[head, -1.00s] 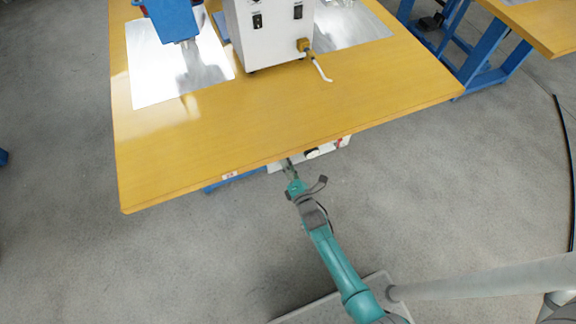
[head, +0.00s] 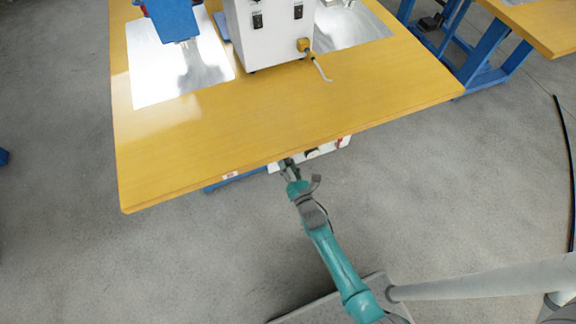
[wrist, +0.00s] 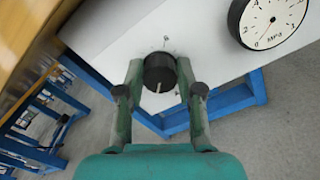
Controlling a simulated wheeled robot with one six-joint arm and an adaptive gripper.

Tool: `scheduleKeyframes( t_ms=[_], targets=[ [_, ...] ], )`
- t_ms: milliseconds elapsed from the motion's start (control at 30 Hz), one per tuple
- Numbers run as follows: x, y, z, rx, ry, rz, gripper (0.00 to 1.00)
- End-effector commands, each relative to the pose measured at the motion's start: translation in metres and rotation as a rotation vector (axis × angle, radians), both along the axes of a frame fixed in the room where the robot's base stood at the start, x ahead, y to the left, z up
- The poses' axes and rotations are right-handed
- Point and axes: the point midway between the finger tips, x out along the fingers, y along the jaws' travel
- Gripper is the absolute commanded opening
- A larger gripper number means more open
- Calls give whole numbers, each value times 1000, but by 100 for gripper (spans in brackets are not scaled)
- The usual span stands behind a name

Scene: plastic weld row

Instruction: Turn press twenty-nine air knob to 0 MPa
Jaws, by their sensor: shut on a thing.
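The black round air knob (wrist: 160,74) sits on the white panel (wrist: 205,40) in the wrist view, with a pale pointer line on its face toward the lower middle. My gripper (wrist: 158,80) has one finger on each side of the knob and is shut on it. A round gauge (wrist: 271,18) marked MPa is at the upper right, cut by the frame; its thin needle slants to the lower left, near the 0 end. In the head view my gripper (head: 287,166) reaches the panel under the table's front edge, and the knob is hidden.
The yellow table (head: 200,135) overhangs the panel. A white machine (head: 268,30) and a blue press head (head: 172,18) stand on it. Blue legs (wrist: 225,102) stand below the panel. The grey floor nearby is open.

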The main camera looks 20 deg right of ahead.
Motion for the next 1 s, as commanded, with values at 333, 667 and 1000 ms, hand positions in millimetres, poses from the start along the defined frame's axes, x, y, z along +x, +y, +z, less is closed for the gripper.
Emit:
scheduleKeyframes(
  t_ms=[333,667,1000],
  targets=[
    [0,1,-1,-2,3,2,44],
    [0,0,-1,-1,1,1,61],
    [-31,0,-2,0,4,0,61]
  ],
)
